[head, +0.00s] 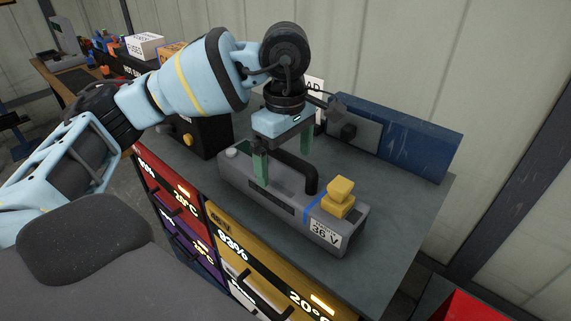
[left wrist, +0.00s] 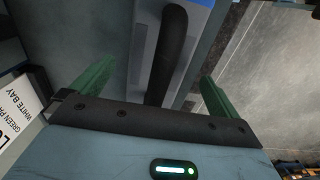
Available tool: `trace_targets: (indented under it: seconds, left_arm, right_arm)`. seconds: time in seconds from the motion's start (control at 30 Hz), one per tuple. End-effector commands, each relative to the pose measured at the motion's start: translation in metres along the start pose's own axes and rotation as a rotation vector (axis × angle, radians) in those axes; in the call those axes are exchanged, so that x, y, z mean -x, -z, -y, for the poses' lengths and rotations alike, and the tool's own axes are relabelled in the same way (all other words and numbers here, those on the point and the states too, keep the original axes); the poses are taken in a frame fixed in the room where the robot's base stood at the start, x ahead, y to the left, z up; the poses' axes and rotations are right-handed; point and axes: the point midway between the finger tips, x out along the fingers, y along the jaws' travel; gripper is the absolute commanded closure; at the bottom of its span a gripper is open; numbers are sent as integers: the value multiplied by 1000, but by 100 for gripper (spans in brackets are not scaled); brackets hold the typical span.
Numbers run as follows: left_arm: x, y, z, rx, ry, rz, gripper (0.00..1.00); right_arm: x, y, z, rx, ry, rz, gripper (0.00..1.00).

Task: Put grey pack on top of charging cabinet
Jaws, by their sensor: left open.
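The grey pack (head: 268,189) lies flat on the charging cabinet's grey top (head: 393,215), near its front edge. It has a black handle, a blue stripe, a "36 V" label and a yellow connector (head: 340,195) at its right end. My left gripper (head: 283,165) is open above the pack, its green fingers on either side of the handle. In the left wrist view the black handle (left wrist: 168,55) runs between the two open fingers (left wrist: 155,85). I cannot tell whether the fingers touch the pack. My right gripper is not in view.
A long blue box (head: 415,140) stands at the back of the cabinet top. A black box with a yellow knob (head: 205,137) is left of the pack. Cabinet drawers with lit displays (head: 250,250) face front. Bare top lies right of the pack.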

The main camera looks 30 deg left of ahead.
Motion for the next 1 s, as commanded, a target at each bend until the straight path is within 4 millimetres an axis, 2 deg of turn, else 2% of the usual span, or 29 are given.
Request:
trace_targets:
  seconds: [0.2,0.43,0.6,1.0]
  left_arm:
    - [46,-1,-1,-2,-4,1,0]
    - [86,0,0,-1,-6,-1,0]
    - [97,0,0,-1,-2,-1,0]
    - [97,0,0,-2,1,0,0]
  right_arm:
    - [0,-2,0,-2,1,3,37]
    - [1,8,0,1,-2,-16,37]
    - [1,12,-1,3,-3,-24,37]
    - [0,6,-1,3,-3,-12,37]
